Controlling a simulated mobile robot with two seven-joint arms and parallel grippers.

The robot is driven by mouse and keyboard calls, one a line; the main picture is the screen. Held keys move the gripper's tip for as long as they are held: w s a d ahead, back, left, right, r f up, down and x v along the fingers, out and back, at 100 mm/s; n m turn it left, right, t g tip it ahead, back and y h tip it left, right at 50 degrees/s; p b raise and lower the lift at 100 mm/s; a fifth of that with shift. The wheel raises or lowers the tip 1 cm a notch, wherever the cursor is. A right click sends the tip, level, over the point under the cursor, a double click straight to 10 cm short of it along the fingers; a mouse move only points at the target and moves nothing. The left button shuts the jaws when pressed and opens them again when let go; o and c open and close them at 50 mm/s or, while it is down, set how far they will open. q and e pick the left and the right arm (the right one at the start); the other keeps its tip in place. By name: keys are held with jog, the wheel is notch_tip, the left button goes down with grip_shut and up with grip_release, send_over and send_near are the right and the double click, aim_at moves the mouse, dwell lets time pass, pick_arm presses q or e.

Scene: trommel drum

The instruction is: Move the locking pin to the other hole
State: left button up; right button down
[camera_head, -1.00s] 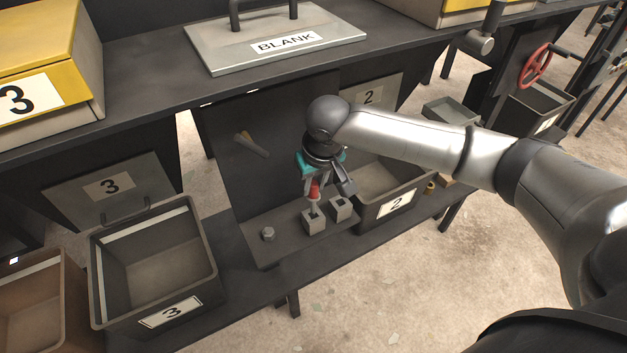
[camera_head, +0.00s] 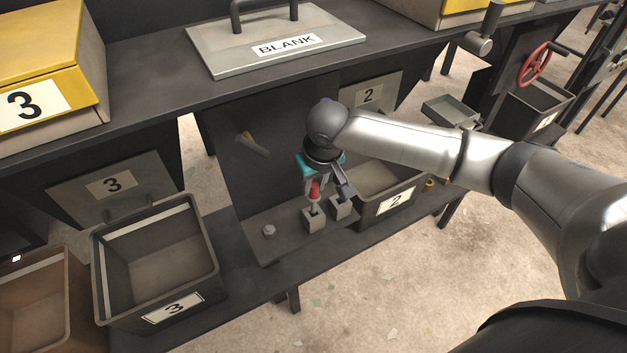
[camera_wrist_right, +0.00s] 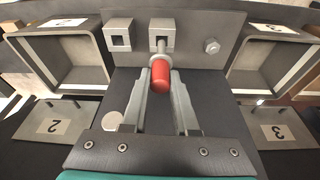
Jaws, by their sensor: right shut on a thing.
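The locking pin has a red grip (camera_head: 315,189) and a thin metal shank; the red grip also shows in the wrist view (camera_wrist_right: 160,75). My right gripper (camera_head: 316,192) is shut on the red grip, with a finger on each side of it in the wrist view (camera_wrist_right: 161,76). The shank points down at the left square block (camera_head: 314,220), and its tip meets the hole there; how deep it sits I cannot tell. The right block (camera_head: 341,207) has an empty square hole, clear in the wrist view (camera_wrist_right: 120,36). My left gripper is not in view.
A hex bolt head (camera_head: 269,231) stands left of the blocks on the dark shelf (camera_head: 285,242). Bin 3 (camera_head: 155,260) is to the left and bin 2 (camera_head: 395,202) close on the right. The bench with the BLANK plate (camera_head: 280,30) overhangs behind.

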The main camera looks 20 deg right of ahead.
aim_at(314, 197)
jog(key=shift+f, duration=0.25)
dwell(0.4)
jog(key=shift+f, duration=0.75)
jog(key=shift+f, duration=0.3)
jog(key=shift+f+b, duration=0.4)
jog(key=shift+f, duration=0.3)
jog(key=shift+f, duration=0.55)
dwell(0.5)
jog(key=c, duration=0.6)
grip_release()
jog(key=shift+r+p, duration=0.1)
jog(key=shift+p, duration=0.2)
